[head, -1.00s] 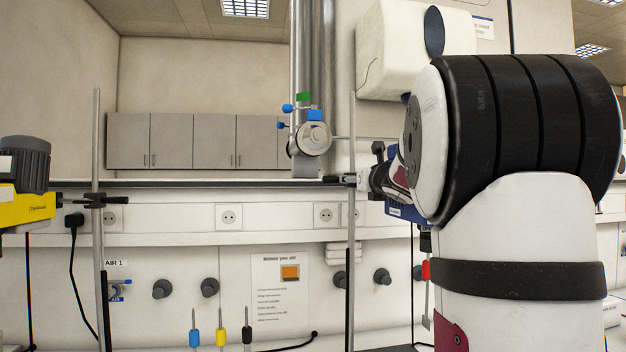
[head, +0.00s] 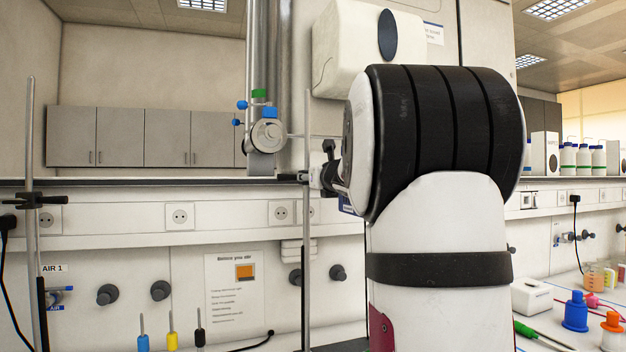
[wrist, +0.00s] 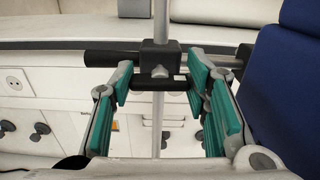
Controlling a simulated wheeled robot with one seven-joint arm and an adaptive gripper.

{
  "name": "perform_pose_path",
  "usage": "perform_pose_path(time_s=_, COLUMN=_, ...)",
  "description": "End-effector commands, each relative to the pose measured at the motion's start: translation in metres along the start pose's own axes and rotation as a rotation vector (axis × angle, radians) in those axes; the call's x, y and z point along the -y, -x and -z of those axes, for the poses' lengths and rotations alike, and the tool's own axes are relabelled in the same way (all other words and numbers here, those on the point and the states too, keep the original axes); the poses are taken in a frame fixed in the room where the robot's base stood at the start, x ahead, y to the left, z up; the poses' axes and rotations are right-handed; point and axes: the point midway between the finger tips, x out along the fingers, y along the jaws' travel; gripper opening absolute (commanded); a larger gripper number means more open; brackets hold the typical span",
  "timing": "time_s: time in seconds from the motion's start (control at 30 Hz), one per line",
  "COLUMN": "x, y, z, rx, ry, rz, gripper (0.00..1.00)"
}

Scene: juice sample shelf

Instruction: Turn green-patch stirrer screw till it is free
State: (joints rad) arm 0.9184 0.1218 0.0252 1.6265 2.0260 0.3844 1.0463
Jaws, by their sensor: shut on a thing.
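In the wrist view a black clamp (wrist: 160,58) sits on a thin upright metal rod, with a dark horizontal bar through it. Its black screw handle (wrist: 174,84) lies crosswise between the teal pads of my gripper (wrist: 163,86), which is shut on it. A blue body (wrist: 296,75) fills the right side, probably the stirrer. In the head view the rod (head: 307,230) stands left of my arm, with the clamp (head: 299,178) on it. My arm hides the gripper and most of the blue stirrer (head: 347,204) there. I see no green patch on the stirrer or screw.
A second rod stand (head: 31,140) with a clamp is at the far left. A metal pipe with a valve (head: 267,135) rises behind the bench. Colored-handled tools (head: 172,340) stand low at the front. Bottles (head: 583,158) and a blue flask (head: 575,312) are at the right.

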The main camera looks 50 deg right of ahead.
Motion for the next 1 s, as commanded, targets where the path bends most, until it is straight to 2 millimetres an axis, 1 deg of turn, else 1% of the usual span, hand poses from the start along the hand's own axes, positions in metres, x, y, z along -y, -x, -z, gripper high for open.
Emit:
perform_pose_path(time_s=0.27, x=-0.0018, y=-0.0011, z=0.0018, rx=0.003, ry=0.167, rz=0.001, gripper=0.15)
perform_pose_path(time_s=1.0, x=-0.0036, y=-0.0012, z=0.0042, rx=0.001, ry=0.866, rz=0.001, gripper=0.15)
